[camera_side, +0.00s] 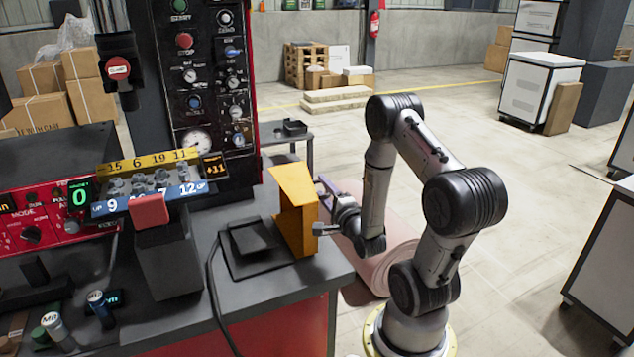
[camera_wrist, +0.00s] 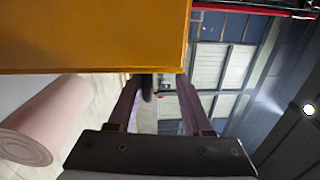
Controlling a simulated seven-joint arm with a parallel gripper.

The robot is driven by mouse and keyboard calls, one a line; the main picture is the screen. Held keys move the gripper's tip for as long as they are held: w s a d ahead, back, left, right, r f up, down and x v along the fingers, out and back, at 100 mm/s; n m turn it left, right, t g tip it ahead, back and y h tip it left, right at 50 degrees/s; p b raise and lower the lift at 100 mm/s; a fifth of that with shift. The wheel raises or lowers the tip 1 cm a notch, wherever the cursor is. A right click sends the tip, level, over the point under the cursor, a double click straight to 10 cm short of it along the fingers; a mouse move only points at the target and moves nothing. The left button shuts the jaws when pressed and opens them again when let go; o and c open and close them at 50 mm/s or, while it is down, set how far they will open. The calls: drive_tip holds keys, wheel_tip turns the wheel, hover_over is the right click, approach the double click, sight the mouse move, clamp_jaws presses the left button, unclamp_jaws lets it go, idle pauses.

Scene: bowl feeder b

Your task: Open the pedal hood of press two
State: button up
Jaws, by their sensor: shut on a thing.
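The orange pedal hood (camera_side: 295,215) stands upright on the bench top, at the right edge of a black base plate with a dark pedal (camera_side: 248,238). The pedal shows uncovered to the left of the hood. My gripper (camera_side: 323,184) is at the hood's right side, near the bench corner. In the wrist view the hood (camera_wrist: 90,35) fills the upper left, just beyond the two purple fingers of my gripper (camera_wrist: 155,88). A small dark part sits between the fingers. The exact grip contact is hard to see.
A press panel (camera_side: 205,90) with buttons and a gauge stands behind the bench. A pink roll (camera_side: 385,265) lies on the floor behind my arm; a black cable crosses the bench front.

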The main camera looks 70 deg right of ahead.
drive_tip(key=v, duration=0.8)
drive_tip(key=shift+s, duration=0.2)
drive_tip(key=shift+a+r, duration=0.1)
drive_tip(key=shift+a, duration=0.05)
drive_tip(key=shift+c, duration=0.2)
